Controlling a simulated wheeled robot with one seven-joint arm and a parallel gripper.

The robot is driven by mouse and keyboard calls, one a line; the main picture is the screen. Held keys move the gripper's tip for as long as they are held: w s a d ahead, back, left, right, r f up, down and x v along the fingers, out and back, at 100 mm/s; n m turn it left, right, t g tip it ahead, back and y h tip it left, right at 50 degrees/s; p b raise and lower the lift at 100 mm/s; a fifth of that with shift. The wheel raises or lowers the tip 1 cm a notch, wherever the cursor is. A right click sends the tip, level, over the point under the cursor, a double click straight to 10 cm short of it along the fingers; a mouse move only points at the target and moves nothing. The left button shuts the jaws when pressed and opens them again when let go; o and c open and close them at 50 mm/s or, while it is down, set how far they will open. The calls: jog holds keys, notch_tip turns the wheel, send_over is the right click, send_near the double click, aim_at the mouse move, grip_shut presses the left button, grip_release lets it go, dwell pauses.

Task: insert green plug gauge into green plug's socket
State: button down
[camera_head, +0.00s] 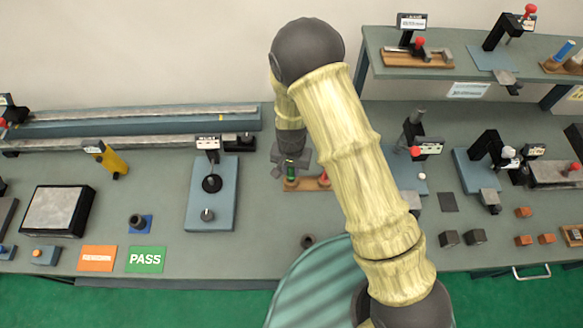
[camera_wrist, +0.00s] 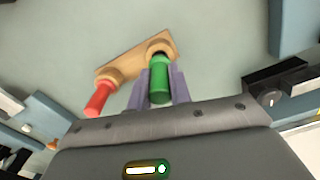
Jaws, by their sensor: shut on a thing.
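My gripper (camera_head: 291,166) is shut on the green plug gauge (camera_head: 291,174), one finger on each side of it. In the wrist view, the gripper (camera_wrist: 161,86) and the green plug gauge (camera_wrist: 159,84) point towards a round wooden socket (camera_wrist: 166,41) at one end of a wooden base (camera_wrist: 134,57). The plug's far end meets the socket's rim in the picture, with a dark opening beside it. I cannot tell whether the tip is inside. A red plug gauge (camera_wrist: 98,99) stands in the base's other socket; it also shows in the head view (camera_head: 324,179).
A blue-grey stand with a dial (camera_head: 211,190) is left of the gripper. A dark ring (camera_head: 308,241) lies near the front edge. Green PASS (camera_head: 146,259) and orange (camera_head: 97,258) cards lie at the front left. A raised shelf (camera_head: 440,78) with gauges is at the back right.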

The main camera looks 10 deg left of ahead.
jog(key=shift+f+b, duration=0.85)
jog(key=shift+f, duration=0.35)
dwell(1.3)
dwell(0.9)
jog(key=c, duration=1.2)
grip_release()
notch_tip(320, 180, up, 17)
jog(key=b, duration=0.3)
jog(key=shift+r+b, duration=0.2)
jog(key=shift+b, duration=0.1)
